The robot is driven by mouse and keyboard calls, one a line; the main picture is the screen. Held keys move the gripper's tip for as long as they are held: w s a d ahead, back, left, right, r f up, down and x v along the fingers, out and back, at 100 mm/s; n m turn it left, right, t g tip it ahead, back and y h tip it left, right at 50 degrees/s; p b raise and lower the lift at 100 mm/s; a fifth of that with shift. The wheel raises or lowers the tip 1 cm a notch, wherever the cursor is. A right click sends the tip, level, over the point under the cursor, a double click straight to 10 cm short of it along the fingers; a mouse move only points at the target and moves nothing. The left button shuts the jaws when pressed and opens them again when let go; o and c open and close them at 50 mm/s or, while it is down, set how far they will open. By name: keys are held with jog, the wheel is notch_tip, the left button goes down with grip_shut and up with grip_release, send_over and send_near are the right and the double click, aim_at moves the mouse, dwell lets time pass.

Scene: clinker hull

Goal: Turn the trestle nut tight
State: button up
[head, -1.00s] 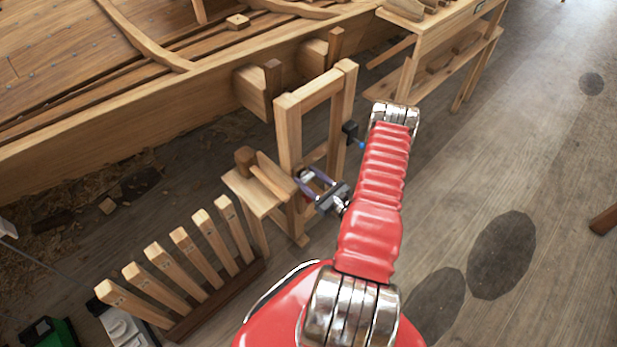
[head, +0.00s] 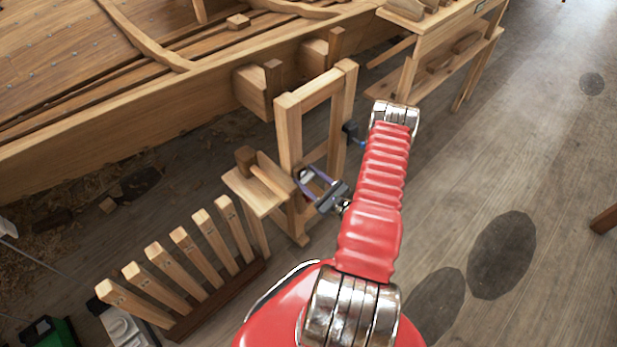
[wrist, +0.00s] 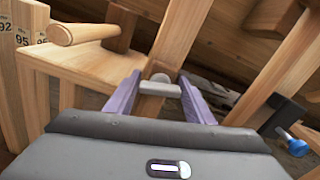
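The trestle (head: 288,135) is a pale wooden frame standing beside the hull. The trestle nut (wrist: 160,88) is a grey crossbar with a round boss, on the trestle's wood in the wrist view. My gripper (wrist: 160,92) has purple fingers, one on each side of the nut, and the bar spans the gap between the tips. The fingers look shut on it, though the contact is small in the picture. In the head view my gripper (head: 306,178) is at the trestle's near post, and the nut is mostly hidden between the fingers.
A small wooden stand with a mallet-like piece (head: 245,158) is close left of my gripper. A rack of upright slats (head: 187,250) stands lower left. A black bracket (wrist: 275,112) with a blue end is right of the fingers.

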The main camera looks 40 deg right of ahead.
jog(key=o, duration=0.4)
jog(key=s, duration=1.3)
jog(key=shift+s+d, duration=0.2)
jog(key=shift+s, duration=0.2)
